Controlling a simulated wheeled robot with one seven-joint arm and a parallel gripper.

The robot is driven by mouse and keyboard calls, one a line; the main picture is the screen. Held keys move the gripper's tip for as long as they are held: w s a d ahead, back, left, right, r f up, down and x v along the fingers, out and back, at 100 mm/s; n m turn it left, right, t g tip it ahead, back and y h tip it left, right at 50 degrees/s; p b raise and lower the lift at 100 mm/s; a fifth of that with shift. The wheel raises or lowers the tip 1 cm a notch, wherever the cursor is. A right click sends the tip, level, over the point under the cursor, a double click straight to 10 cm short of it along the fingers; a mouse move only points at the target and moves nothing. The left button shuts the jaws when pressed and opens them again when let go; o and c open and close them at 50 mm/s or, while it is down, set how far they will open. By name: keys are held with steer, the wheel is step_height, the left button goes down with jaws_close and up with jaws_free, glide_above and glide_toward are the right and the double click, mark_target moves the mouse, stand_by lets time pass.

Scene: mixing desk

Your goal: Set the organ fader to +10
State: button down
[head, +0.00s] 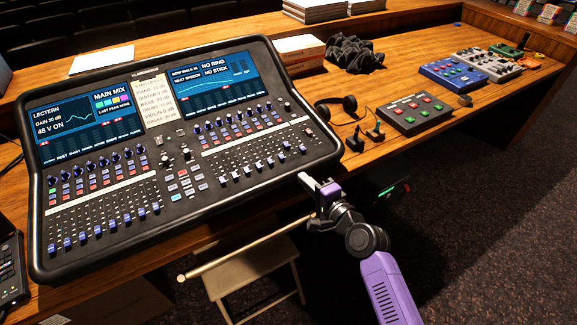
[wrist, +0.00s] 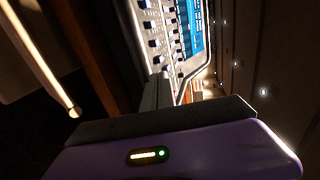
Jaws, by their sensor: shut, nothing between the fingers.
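The mixing desk (head: 130,190) is a black console with two screens and two banks of faders. The channel names are too small to read, so I cannot tell which fader is the organ. My gripper (head: 306,180) is shut and empty, just off the desk's front right corner, close to the right bank. In the wrist view, the shut fingers (wrist: 158,88) point toward several fader caps (wrist: 154,42).
A paper card (head: 158,102) stands between the screens. Headphones (head: 342,108), a cue box with coloured buttons (head: 412,115) and pedals (head: 452,75) lie to the right. A folding stool (head: 250,268) stands below the front edge.

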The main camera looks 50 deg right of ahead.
mark_target(283, 158)
steer(key=b+x, duration=0.1)
steer(key=x, duration=0.9)
steer(key=shift+b, duration=0.3)
steer(key=shift+d, duration=0.1)
steer(key=shift+w+d+r, duration=0.1)
steer(key=shift+w+d, duration=0.1)
steer(key=shift+w, duration=0.65)
steer(key=shift+w+d+r, duration=0.1)
steer(key=shift+w+d, duration=0.15)
steer(key=shift+w, duration=0.65)
